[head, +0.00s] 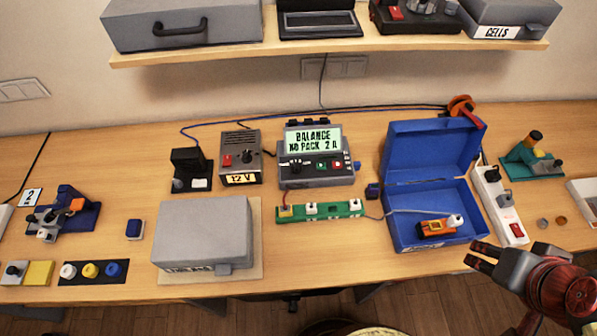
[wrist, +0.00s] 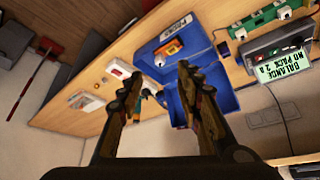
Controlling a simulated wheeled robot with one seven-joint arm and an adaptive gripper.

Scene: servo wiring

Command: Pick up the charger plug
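I cannot tell for sure which item is the charger plug. A small dark blue connector (head: 373,190) lies on the table between the charger and the blue case; it also shows in the wrist view (wrist: 223,48). A grey plug-like piece (head: 504,199) sits on the white power strip (head: 513,226) right of the case. My gripper (head: 474,254) is at the table's right front, just in front of the case and strip. In the wrist view, its fingers (wrist: 154,85) are apart with nothing between them.
The open blue case (head: 405,228) holds an orange pack (head: 437,228) with a thin cable. The charger (head: 315,155) reads "BALANCE NO PACK 2 A". A green board (head: 330,211) lies before it. A shelf (head: 340,50) overhangs the back. A grey box (head: 203,230) stands left.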

